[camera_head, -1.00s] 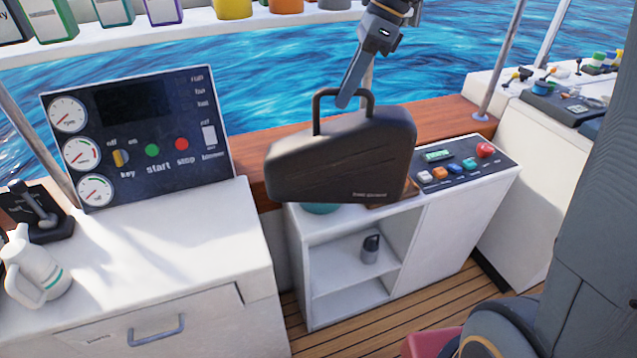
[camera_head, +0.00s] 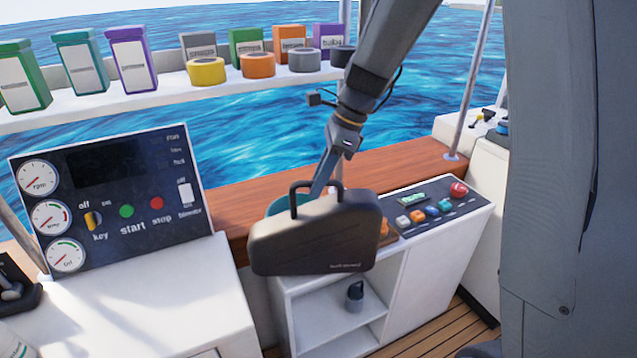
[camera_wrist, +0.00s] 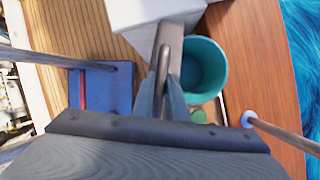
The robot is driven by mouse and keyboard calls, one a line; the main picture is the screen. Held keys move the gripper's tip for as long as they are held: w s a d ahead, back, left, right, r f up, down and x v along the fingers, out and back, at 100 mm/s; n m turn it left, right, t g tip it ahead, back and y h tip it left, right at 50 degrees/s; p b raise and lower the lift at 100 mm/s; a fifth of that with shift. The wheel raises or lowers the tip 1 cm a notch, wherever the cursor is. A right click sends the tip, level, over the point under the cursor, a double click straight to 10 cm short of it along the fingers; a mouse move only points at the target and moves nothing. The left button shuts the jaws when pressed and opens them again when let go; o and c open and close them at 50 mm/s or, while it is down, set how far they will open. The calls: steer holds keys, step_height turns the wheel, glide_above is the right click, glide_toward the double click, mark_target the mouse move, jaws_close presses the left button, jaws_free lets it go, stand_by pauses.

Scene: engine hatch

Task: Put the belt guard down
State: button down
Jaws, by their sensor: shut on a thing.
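The belt guard (camera_head: 318,237) is a dark, flat, case-like cover with a loop handle on top. My gripper (camera_head: 318,187) is shut on that handle and holds the guard up in front of the small white cabinet. The guard hides part of the cabinet top.
A teal bucket (camera_wrist: 204,68) stands behind the guard, by the wooden ledge (camera_head: 405,153). The white cabinet (camera_head: 420,262) carries a button panel (camera_head: 440,206) and has open shelves with a small dark bottle (camera_head: 355,294). The white counter (camera_head: 150,300) at left has clear room.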

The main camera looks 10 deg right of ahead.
steer(key=shift+f, duration=0.4)
steer(key=c, duration=1.7)
jaws_free()
steer(key=shift+c, duration=0.2)
